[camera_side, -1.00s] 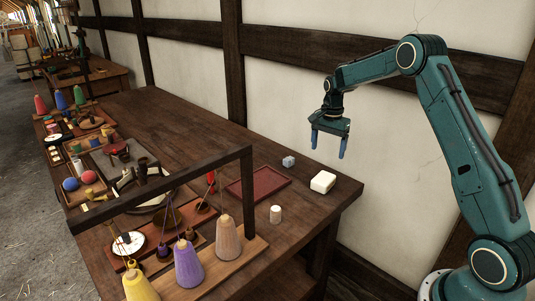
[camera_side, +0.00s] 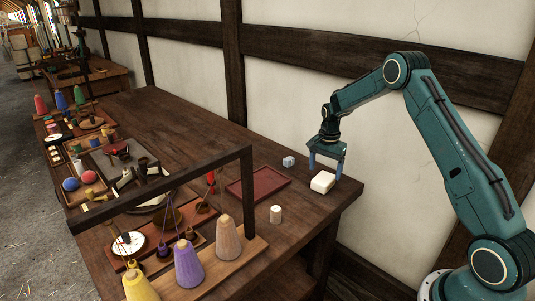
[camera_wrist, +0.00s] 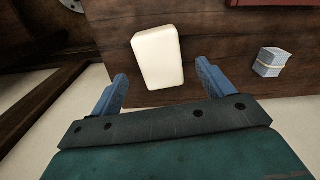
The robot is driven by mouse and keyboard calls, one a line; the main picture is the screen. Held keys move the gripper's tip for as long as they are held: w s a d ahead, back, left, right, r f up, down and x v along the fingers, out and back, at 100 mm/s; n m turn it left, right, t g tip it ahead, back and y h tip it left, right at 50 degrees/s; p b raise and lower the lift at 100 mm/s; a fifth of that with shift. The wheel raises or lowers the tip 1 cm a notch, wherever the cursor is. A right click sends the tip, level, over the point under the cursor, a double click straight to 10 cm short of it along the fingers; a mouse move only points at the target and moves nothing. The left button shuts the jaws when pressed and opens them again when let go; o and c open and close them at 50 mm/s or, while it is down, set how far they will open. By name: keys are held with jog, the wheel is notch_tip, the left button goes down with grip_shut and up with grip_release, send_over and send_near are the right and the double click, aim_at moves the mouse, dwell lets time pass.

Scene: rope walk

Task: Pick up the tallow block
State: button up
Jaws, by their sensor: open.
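The tallow block (camera_side: 322,182) is a cream-white rounded block lying on the wooden table near its right end. In the wrist view the block (camera_wrist: 158,57) lies just beyond the fingertips, a little left of the middle of the gap. My gripper (camera_side: 326,170) is open and empty, with its blue fingers pointing down just above and behind the block. The wrist view shows both fingers of my gripper (camera_wrist: 160,82) spread wider than the block. I see no contact between the fingers and the block.
A small blue-grey block (camera_side: 288,161) and a dark red tray (camera_side: 258,184) lie to the left. A pale cylinder (camera_side: 275,214) stands in front. A wooden frame (camera_side: 246,190) with hanging weights and coloured cones rises at the front. Bare table surrounds the block.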

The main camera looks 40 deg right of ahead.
aim_at(324, 177)
jog(key=shift+f, duration=2.4)
jog(key=c, duration=1.2)
jog(key=shift+o, duration=0.2)
jog(key=shift+r, duration=0.1)
notch_tip(324, 177, up, 20)
